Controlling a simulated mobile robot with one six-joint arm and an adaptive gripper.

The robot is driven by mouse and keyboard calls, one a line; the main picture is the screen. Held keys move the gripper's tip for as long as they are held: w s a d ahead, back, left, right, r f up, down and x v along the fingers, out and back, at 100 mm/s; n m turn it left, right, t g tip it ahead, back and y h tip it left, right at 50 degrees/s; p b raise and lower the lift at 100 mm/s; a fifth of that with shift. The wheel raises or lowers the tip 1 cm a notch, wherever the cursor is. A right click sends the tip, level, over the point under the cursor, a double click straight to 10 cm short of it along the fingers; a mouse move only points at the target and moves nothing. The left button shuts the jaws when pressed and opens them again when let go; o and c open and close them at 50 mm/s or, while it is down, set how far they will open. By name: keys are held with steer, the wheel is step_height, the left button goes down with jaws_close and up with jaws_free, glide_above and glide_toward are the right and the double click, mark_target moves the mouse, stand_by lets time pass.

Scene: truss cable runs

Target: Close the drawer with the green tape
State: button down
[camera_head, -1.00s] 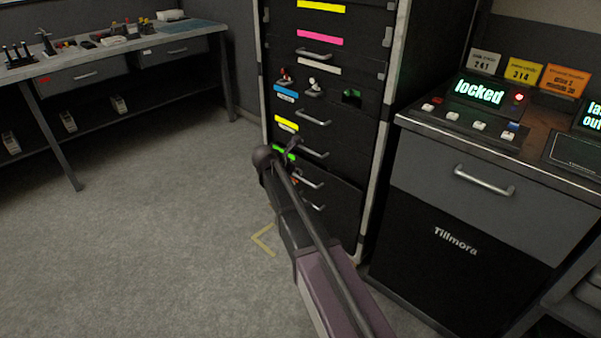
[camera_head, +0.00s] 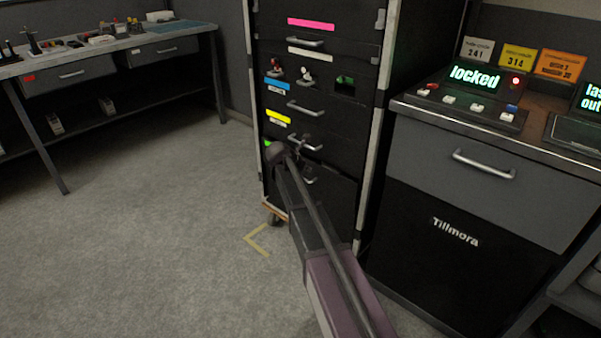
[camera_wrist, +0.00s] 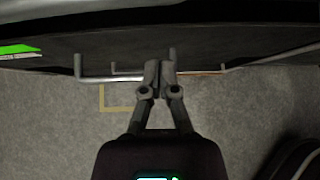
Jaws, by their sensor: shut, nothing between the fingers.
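The drawer with the green tape (camera_head: 267,143) is low in the black cabinet, below the yellow-taped drawer. My arm hides most of its front in the head view, and I cannot tell how far out it stands. In the wrist view, the green tape (camera_wrist: 20,49) is at the upper left of the dark front, with a metal bar handle (camera_wrist: 105,79) to its right. My gripper (camera_head: 290,149) is shut and empty. In the wrist view, its fingertips (camera_wrist: 160,66) overlap the handle in front of the dark face; I cannot tell whether they touch it.
The black cabinet (camera_head: 364,180) has more drawers above, with yellow, blue, white and pink tapes. A grey Tillmora unit (camera_head: 455,232) with a locked display stands close on the right. A workbench (camera_head: 130,50) is at the back left. The floor (camera_head: 150,220) to the left is clear.

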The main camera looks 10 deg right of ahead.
mark_target(314, 163)
steer(key=shift+w+d, duration=0.65)
steer(key=shift+d, duration=0.2)
steer(key=shift+w+d+r, duration=0.1)
steer(key=shift+w+d, duration=0.35)
steer(key=shift+d, duration=0.2)
steer(key=shift+w+d, duration=0.45)
steer(key=shift+d, duration=0.15)
steer(key=shift+s+a, duration=0.2)
steer(key=shift+a, duration=0.1)
steer(key=s+a, duration=0.2)
steer(key=shift+a, duration=0.3)
steer(key=p+v, duration=0.7)
steer(key=v, duration=0.3)
steer(key=shift+a, duration=0.3)
steer(key=shift+s, duration=0.1)
